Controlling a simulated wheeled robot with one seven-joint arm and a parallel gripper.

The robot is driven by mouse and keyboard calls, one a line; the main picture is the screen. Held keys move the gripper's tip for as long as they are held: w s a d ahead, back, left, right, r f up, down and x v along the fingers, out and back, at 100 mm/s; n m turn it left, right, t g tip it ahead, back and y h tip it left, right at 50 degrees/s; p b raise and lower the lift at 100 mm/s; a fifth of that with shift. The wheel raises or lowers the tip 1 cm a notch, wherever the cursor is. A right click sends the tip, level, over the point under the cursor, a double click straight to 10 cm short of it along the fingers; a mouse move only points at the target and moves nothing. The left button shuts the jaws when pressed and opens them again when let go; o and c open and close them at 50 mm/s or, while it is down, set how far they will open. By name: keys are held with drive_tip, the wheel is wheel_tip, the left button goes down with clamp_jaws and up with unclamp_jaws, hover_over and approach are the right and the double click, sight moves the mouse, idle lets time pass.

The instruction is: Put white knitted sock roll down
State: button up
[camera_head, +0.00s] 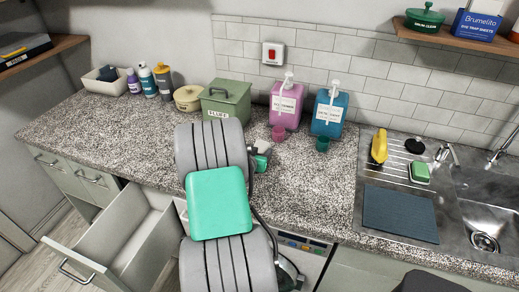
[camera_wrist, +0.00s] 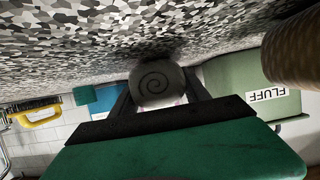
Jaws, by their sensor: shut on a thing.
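The white knitted sock roll (camera_wrist: 155,86) shows its spiral end in the wrist view and looks grey in shadow. My gripper (camera_wrist: 158,98) is shut on it, with a dark finger on each side. The wrist view is upside down, and the speckled counter (camera_wrist: 150,30) fills its top. The roll is close to the counter, with a dark shadow beside it; I cannot tell whether they touch.
A green FLUFF bin (camera_head: 226,102) stands at the back, left of pink (camera_head: 286,104) and blue (camera_head: 328,112) dispensers with small cups before them. The sink (camera_head: 485,215) is at the right. An open drawer (camera_head: 75,250) juts out at lower left. Counter right of my arm is clear.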

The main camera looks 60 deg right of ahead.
drive_tip(key=shift+f+b, duration=0.2)
drive_tip(key=shift+b, duration=0.1)
drive_tip(key=o, duration=1.4)
drive_tip(key=shift+r, duration=0.1)
